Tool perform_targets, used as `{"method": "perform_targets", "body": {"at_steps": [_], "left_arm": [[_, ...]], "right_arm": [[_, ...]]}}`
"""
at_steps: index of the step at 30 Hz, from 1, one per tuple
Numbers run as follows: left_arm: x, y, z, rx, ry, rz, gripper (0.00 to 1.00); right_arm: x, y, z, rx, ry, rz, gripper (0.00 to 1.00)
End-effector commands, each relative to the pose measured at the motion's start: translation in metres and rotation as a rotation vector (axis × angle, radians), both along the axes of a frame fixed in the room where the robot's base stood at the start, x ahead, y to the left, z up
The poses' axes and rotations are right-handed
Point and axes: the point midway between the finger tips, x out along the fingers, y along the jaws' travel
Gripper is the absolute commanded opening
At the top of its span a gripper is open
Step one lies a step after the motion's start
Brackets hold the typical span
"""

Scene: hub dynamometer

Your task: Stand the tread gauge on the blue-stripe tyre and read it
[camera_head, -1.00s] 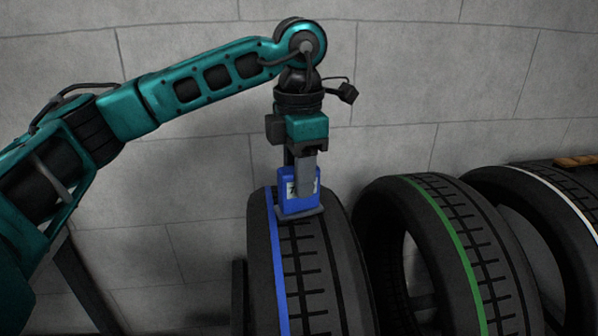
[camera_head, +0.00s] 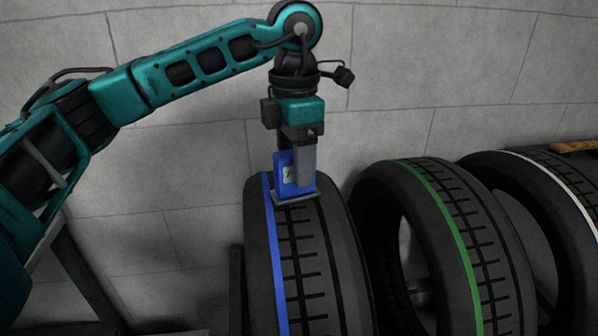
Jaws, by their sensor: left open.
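The blue tread gauge (camera_head: 284,178) stands upright on top of the blue-stripe tyre (camera_head: 310,268), its grey foot resting on the tread near the stripe. A small pale display with a dark mark shows on its face, too small to read. My left gripper (camera_head: 296,172) points straight down around the gauge. Its jaws are open, and one grey finger stands in front of the gauge and hides part of it. My right gripper is not in view.
A green-stripe tyre (camera_head: 446,232) and a white-stripe tyre (camera_head: 560,195) stand to the right. A brown, wooden-looking object (camera_head: 573,147) lies at the far right. A grey block wall (camera_head: 430,60) is behind.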

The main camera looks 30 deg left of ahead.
Motion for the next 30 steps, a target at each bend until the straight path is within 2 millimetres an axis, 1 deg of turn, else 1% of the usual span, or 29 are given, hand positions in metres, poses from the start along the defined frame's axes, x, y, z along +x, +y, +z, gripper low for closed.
{"method": "perform_targets", "body": {"at_steps": [4,8,11,13,15,18,22,25,30], "left_arm": [[0.0,0.0,0.002,-0.001,-0.001,0.0,0.66],[0.001,0.0,0.017,-0.001,-0.003,0.001,0.66],[0.001,-0.001,0.036,-0.002,-0.005,0.0,0.66],[0.001,-0.001,0.053,-0.002,-0.006,0.0,0.66],[0.001,0.0,0.072,0.0,-0.005,0.001,0.66],[0.0,0.0,0.094,0.001,-0.005,0.001,0.66],[0.0,0.0,0.114,0.0,-0.004,0.0,0.66],[0.0,0.0,0.124,0.001,-0.002,-0.001,0.66],[0.0,0.0,0.129,0.0,0.0,0.001,0.66]], "right_arm": [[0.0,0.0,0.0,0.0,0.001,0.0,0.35],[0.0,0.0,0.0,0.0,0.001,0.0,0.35],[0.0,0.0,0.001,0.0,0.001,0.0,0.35],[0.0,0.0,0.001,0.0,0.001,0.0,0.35],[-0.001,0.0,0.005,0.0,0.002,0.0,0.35],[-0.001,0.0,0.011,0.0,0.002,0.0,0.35],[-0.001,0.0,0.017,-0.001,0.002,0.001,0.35],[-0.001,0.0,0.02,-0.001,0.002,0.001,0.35],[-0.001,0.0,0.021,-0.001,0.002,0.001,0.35]]}}
